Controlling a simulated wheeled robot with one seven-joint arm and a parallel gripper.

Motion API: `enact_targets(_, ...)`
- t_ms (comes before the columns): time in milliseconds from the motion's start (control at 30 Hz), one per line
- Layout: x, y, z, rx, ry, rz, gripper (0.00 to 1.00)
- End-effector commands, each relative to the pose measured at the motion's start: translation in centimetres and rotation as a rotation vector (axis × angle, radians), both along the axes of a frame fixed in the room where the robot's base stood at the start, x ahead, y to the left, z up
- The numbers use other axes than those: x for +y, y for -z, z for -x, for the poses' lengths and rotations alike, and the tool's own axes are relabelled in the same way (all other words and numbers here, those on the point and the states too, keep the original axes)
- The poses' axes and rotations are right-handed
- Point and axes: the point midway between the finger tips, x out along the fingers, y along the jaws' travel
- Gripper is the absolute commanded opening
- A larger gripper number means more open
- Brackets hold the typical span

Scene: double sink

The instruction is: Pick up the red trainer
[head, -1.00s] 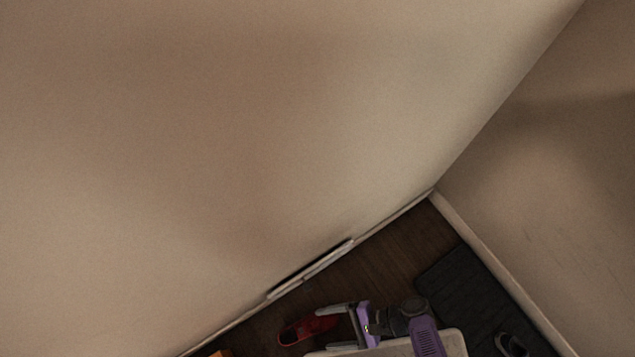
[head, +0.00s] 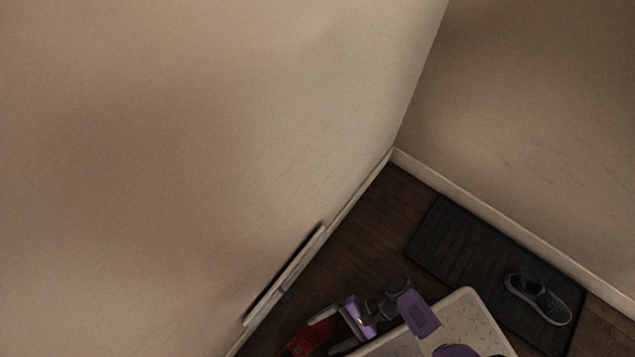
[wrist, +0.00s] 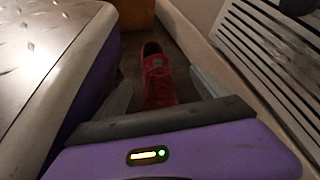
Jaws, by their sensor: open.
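The red trainer (head: 306,338) lies on the dark wooden floor near the wall, at the bottom of the head view and partly cut off by its edge. In the wrist view the red trainer (wrist: 158,76) is upright, just ahead of and between the fingers, its near end hidden behind the gripper body. My gripper (head: 333,332) is open and low over the floor beside the trainer. In the wrist view my gripper (wrist: 160,85) has its two grey fingers apart, one on each side of the shoe. I cannot tell whether either finger touches it.
A white slatted vent (wrist: 270,50) stands along the wall at right in the wrist view. A brown-orange block (wrist: 138,14) is beyond the trainer. A dark mat (head: 440,240) with a dark shoe (head: 538,298) lies by the other wall. Bare floor shows between.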

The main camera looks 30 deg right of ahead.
Motion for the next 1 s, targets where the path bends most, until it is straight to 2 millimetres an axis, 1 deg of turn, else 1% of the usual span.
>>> enact_targets(33, 0.0, 2.1, 0.0, 0.0, 0.0, 0.0, 0.83)
enact_targets(133, 0.0, 3.3, 0.0, 0.0, 0.0, 0.0, 0.83)
enact_targets(267, 0.0, 4.1, 0.0, 0.0, 0.0, 0.0, 0.83)
enact_targets(367, 0.4, 4.4, 0.0, 0.0, -0.002, -0.001, 0.83)
enact_targets(667, 3.0, 5.9, 0.1, 0.0, -0.002, 0.0, 0.83)
enact_targets(900, 6.0, 7.6, 0.1, 0.0, -0.002, 0.001, 0.83)
enact_targets(1000, 6.7, 7.8, 0.0, 0.0, -0.002, -0.001, 0.83)
